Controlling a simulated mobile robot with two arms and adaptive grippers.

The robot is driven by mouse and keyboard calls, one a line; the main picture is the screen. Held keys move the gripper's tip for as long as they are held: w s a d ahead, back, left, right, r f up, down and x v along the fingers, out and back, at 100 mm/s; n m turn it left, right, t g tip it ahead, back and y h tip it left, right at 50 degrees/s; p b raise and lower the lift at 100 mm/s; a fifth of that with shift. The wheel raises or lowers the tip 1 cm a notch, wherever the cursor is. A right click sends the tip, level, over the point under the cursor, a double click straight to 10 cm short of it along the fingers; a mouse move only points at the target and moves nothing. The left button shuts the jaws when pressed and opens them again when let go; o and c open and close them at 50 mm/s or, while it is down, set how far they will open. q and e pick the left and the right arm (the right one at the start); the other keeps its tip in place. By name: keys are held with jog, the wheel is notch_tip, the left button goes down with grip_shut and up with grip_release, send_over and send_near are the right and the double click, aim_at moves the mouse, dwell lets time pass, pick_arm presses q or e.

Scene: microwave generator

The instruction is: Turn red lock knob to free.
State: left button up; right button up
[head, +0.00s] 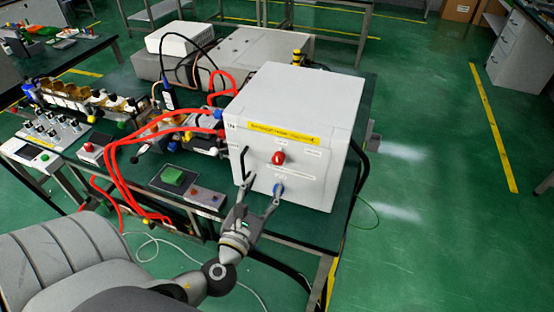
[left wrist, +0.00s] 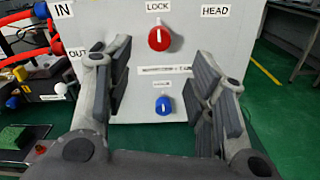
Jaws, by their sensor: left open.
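The red lock knob (head: 278,158) is on the front face of a white box (head: 310,110), below a yellow label. In the left wrist view the red knob (left wrist: 159,38) sits under the word LOCK, with a white pointer mark on it that points up. A blue knob (left wrist: 163,106) is below it on the same panel; it also shows in the head view (head: 278,190). My left gripper (head: 259,180) is open in front of the panel, its fingers apart on either side of the blue knob, below the red knob. It appears empty. My right gripper is out of view.
The box stands on a green table (head: 330,210) near its right end. Red hoses (head: 120,170) run from its left side. Open floor (head: 430,200) is to the right.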

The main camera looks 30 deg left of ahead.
aim_at(277, 161)
pick_arm(q)
jog(key=p+x, duration=0.3)
jog(key=x, duration=0.7)
jog(key=shift+w+a, duration=0.15)
jog(key=shift+w, duration=0.2)
jog(key=c, duration=1)
